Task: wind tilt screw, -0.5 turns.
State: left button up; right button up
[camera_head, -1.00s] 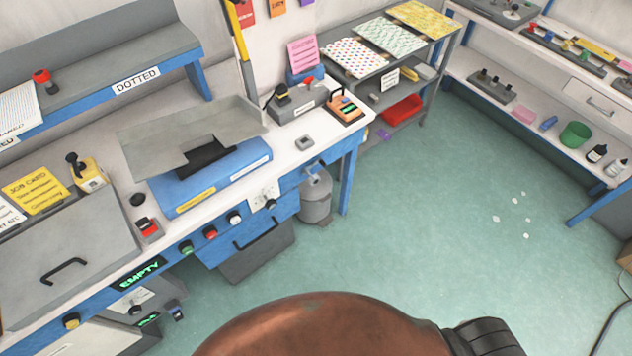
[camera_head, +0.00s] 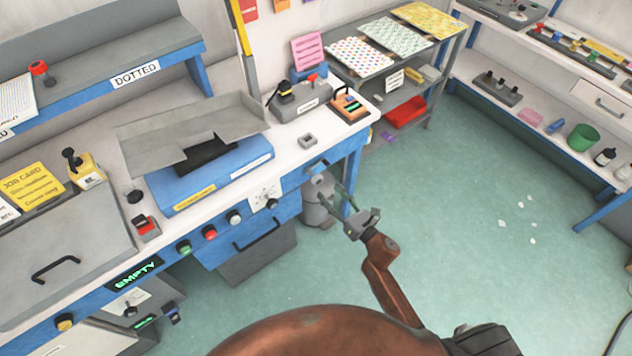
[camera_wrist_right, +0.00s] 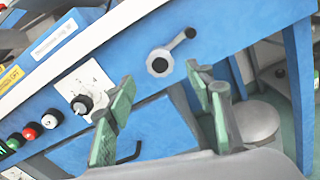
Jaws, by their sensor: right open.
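The tilt screw appears as a small grey crank (camera_wrist_right: 160,63) on the blue front panel of the bench, with its arm pointing up and right to a dark knob. In the head view the crank (camera_head: 318,167) is small, near the bench's right corner. My right gripper (camera_wrist_right: 160,80) is open and empty, with its green-padded fingers pointing toward the panel. The crank shows between and beyond the fingertips, and no contact is visible. In the head view my right gripper (camera_head: 338,192) is just in front of the bench corner. My left gripper is not in view.
A blue unit (camera_head: 215,178) with a tilted grey plate (camera_head: 155,128) sits on the bench. A dial (camera_head: 265,194) and several buttons line the front panel. A blue bench leg (camera_wrist_right: 298,90) and a grey canister (camera_wrist_right: 256,122) stand close to the right.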

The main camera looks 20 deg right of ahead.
aim_at(319, 181)
jog(key=x, duration=0.7)
jog(key=shift+w+a+f+b, duration=0.1)
jog(key=shift+w+a+b, duration=0.1)
jog(key=shift+b, duration=0.1)
jog(key=shift+d, duration=0.1)
jog(key=shift+c, duration=0.5)
